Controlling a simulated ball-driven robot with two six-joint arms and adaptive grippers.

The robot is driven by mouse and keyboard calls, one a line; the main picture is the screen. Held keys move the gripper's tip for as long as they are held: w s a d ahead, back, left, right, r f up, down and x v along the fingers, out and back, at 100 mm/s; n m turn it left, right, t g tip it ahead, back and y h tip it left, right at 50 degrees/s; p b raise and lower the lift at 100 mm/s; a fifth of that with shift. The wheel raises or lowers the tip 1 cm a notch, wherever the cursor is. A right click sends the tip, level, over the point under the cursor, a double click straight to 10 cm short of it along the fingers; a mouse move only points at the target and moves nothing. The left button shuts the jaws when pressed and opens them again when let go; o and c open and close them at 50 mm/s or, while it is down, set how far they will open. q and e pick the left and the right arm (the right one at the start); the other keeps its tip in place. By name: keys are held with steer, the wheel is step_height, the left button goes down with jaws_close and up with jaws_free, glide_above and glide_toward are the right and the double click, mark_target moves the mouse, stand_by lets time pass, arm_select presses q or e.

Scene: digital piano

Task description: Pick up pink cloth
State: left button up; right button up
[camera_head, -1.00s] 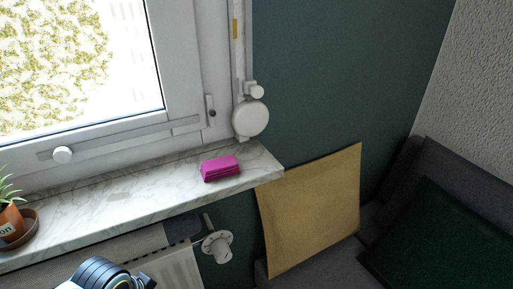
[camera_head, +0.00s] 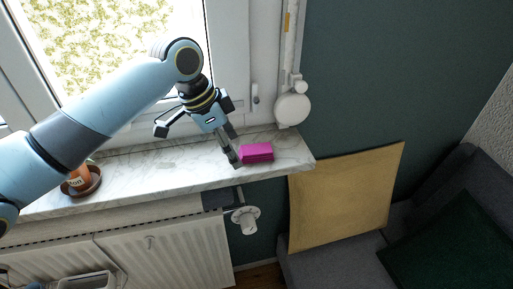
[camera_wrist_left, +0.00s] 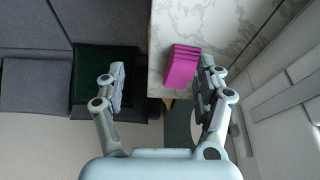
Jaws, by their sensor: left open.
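The pink cloth (camera_head: 257,153) is a folded block lying on the marble windowsill (camera_head: 150,172), close to its right end. My left gripper (camera_head: 235,158) reaches down from the left, with its fingers just left of the cloth. In the left wrist view, the cloth (camera_wrist_left: 182,69) shows between and ahead of the two spread fingers of the gripper (camera_wrist_left: 161,86), nearer the right finger. The gripper is open and holds nothing. I cannot tell whether a finger touches the cloth. My right gripper is out of view.
A potted plant (camera_head: 82,179) on a brown saucer stands on the sill at left, partly behind my arm. The window (camera_head: 228,60) rises behind the sill. A radiator (camera_head: 170,255) is below.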

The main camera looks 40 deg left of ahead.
arm_select(q)
steer(key=m, duration=0.1)
glide_toward(256, 148)
steer(key=f, duration=0.2)
steer(key=f+h+p, duration=0.1)
steer(key=shift+w+a+f+m, duration=0.15)
steer(key=shift+w+f+m, duration=0.15)
steer(key=p+x, duration=0.1)
steer(key=x, duration=0.4)
steer(key=shift+w+d+r, duration=0.1)
steer(key=shift+w+d, duration=0.05)
steer(key=shift+d, duration=0.05)
steer(key=shift+w+f, duration=0.1)
steer(key=shift+f, duration=0.2)
steer(key=shift+c, duration=0.4)
steer(key=c, duration=1.1)
steer(key=shift+o, duration=0.2)
steer(key=shift+r, duration=0.1)
